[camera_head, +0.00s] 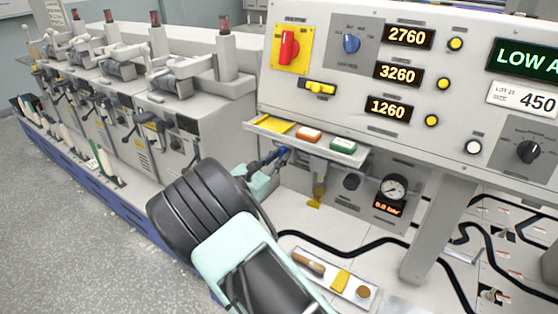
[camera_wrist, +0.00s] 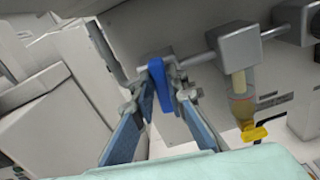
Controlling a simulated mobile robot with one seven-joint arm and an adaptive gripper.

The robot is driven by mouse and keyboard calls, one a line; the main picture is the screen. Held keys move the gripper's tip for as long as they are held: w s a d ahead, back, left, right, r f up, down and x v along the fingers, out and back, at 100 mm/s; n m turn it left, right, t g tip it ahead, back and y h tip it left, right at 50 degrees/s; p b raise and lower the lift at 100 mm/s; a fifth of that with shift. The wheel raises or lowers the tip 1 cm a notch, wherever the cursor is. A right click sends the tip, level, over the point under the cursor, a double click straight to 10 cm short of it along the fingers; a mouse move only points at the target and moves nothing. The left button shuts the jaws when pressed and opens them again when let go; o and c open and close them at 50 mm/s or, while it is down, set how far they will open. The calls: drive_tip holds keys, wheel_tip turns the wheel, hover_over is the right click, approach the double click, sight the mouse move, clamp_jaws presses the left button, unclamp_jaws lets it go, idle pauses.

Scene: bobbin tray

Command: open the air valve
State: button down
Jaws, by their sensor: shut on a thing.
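The air valve's blue handle (camera_wrist: 160,86) is in the upper middle of the wrist view, on a thin metal pipe below the panel. It appears to stand across the pipe. My gripper (camera_wrist: 161,98) is shut on the handle, with one fingertip on each side. In the head view the handle (camera_head: 284,151) is a small blue patch under the shelf, beside my gripper (camera_head: 268,161); my arm hides part of that area. The pressure gauge (camera_head: 394,187) is to the right, with an orange display (camera_head: 389,207) that seems to read 0.0 bar.
Right of the valve are a grey block (camera_wrist: 238,46) and an amber bowl with a yellow tap (camera_wrist: 254,133). Above is a shelf (camera_head: 350,158) with small coloured blocks. A tray of tools (camera_head: 309,279) lies below, near a black hose (camera_head: 340,249). A machine row stands left.

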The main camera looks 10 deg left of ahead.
drive_tip(key=m+b, duration=0.5)
drive_tip(key=b, duration=0.3)
drive_tip(key=f+m+b, duration=0.1)
drive_tip(key=m+b, duration=0.5)
drive_tip(key=b, duration=0.2)
drive_tip(key=m+b, duration=0.5)
drive_tip(key=b, duration=0.3)
drive_tip(key=shift+s+d+f, duration=0.2)
drive_tip(key=shift+d, duration=0.2)
drive_tip(key=shift+r+m+b, duration=0.1)
drive_tip(key=shift+m+b, duration=0.3)
drive_tip(key=c, duration=1.9)
unclamp_jaws()
drive_tip(key=shift+c, duration=0.2)
drive_tip(key=v, duration=1.2)
